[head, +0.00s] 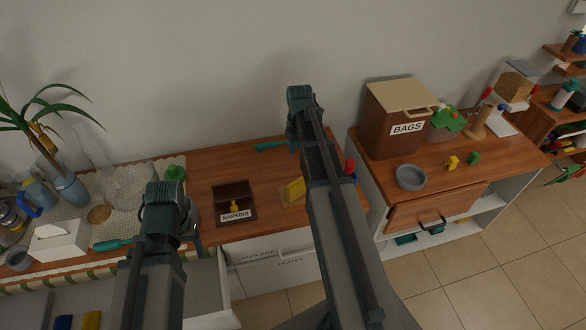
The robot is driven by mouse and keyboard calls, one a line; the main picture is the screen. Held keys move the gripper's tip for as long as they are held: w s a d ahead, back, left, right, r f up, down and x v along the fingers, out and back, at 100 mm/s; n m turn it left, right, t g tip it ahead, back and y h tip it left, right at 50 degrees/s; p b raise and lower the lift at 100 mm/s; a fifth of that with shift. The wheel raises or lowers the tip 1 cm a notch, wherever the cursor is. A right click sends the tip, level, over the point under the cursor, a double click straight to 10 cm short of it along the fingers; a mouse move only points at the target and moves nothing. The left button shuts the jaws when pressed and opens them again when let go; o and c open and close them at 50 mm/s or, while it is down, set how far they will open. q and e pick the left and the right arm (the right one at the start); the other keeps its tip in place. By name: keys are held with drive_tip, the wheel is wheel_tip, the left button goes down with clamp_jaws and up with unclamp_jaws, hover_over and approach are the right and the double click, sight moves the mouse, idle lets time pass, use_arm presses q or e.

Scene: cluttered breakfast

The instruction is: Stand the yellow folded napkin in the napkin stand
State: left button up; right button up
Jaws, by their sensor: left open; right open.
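The yellow folded napkin (294,190) is on the wooden counter, just left of my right arm. It appears to stand upright on a small light base. The napkin stand (235,204) is a dark brown holder labelled "NAPKINS", to the left of the napkin, with a small yellow thing inside. My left gripper (165,196) is to the left of the stand, above the counter. My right gripper (300,97) is raised above and beyond the napkin. Both are open, and neither touches the napkin or stand. Their fingertips are hard to make out.
A brown "BAGS" box (398,120) and a grey bowl (410,177) are on the right cabinet. A tissue box (59,241), glassware and a plant (45,140) crowd the left. An open drawer (207,290) juts out below the counter. A teal-handled thing (272,146) lies at the back.

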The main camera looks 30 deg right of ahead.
drive_tip(key=b, duration=0.9)
hover_over(300, 181)
drive_tip(key=f, duration=0.8)
drive_tip(key=shift+w+f, duration=0.1)
drive_tip(key=shift+w, duration=0.2)
drive_tip(key=f+b, duration=0.5)
drive_tip(key=shift+s+f, duration=0.1)
drive_tip(key=shift+s, duration=0.15)
clamp_jaws()
